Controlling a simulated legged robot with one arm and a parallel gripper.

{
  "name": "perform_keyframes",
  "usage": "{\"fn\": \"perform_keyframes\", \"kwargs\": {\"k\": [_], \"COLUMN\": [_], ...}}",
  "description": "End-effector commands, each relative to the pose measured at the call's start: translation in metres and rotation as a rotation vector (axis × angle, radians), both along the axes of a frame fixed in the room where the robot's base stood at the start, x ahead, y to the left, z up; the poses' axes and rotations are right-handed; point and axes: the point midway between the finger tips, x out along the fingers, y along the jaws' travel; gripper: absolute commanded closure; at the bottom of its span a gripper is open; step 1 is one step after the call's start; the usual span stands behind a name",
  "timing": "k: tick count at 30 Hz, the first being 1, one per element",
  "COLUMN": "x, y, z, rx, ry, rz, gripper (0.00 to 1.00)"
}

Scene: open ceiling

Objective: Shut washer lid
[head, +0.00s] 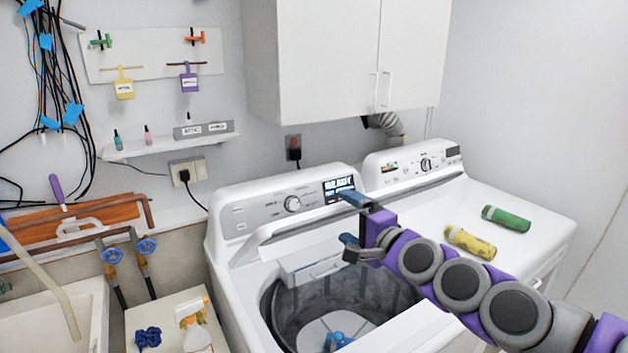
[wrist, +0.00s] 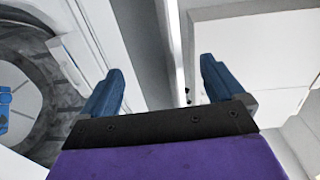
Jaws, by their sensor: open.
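The white washer (head: 222,285) stands in the middle of the head view with its top opening uncovered. Its metal drum (head: 285,310) shows inside, with something blue at the bottom. The lid (head: 262,236) appears raised at the back of the opening, in front of the control panel; its exact angle is hard to tell. My gripper (head: 348,220) is open and empty, above the back right of the opening, near the lid's right end. In the wrist view, my gripper's blue fingers (wrist: 160,70) are apart with nothing between them, and the drum (wrist: 45,110) is at left.
A white cupboard (head: 335,60) hangs above. A sink (head: 55,310) and a spray bottle (head: 193,325) are at left.

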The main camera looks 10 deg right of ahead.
Motion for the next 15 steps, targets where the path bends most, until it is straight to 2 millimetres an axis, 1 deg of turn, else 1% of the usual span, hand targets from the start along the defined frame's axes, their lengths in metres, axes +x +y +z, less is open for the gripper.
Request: {"fn": "perform_keyframes", "kwargs": {"k": [15], "x": [-0.022], "y": [-0.011], "z": [0.016], "rx": [0.0], "ry": [-0.003], "rz": [-0.006], "gripper": [0.04]}}
